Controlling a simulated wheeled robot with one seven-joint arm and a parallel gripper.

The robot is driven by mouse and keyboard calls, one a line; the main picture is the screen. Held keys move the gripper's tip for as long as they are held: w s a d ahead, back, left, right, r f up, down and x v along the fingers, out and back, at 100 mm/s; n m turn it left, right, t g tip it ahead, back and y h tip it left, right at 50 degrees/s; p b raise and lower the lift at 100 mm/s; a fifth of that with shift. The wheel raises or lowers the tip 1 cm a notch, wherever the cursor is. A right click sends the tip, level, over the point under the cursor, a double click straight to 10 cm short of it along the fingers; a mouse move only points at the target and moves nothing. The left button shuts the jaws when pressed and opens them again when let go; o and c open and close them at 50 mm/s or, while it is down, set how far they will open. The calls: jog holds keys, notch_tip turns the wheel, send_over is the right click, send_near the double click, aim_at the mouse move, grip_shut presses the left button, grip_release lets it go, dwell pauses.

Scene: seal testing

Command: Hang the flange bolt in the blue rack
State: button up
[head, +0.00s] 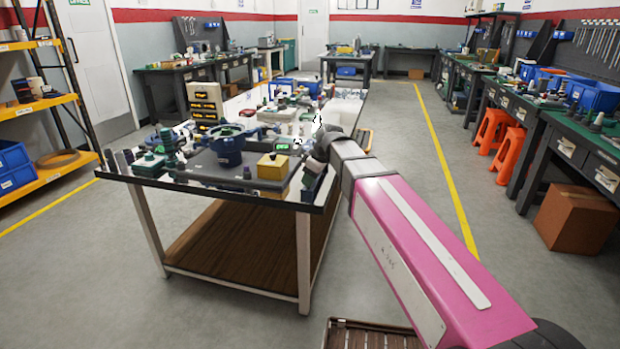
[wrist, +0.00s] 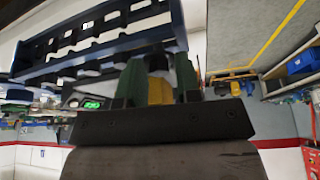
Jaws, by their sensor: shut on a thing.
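My gripper (wrist: 159,78) shows in the wrist view with two green fingers shut on the flange bolt (wrist: 159,91). The blue rack (wrist: 178,27), a long dark-blue frame with a row of openings, fills the upper left of the wrist view. The held bolt is close to the rack's right end in that view. I cannot tell whether they touch.
The workbench (head: 306,206) is crowded with fittings. A blue round vessel (head: 228,150) and a yellow box (head: 272,168) stand near its front. A display with green digits (wrist: 91,104) shows beside the gripper. The floor right of the bench is open.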

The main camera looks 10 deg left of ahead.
jog(key=shift+f, duration=0.3)
jog(key=o, duration=1)
jog(key=shift+w+r, duration=0.1)
jog(key=shift+r, duration=0.05)
jog(key=shift+r, duration=2.35)
jog(key=shift+s, duration=0.2)
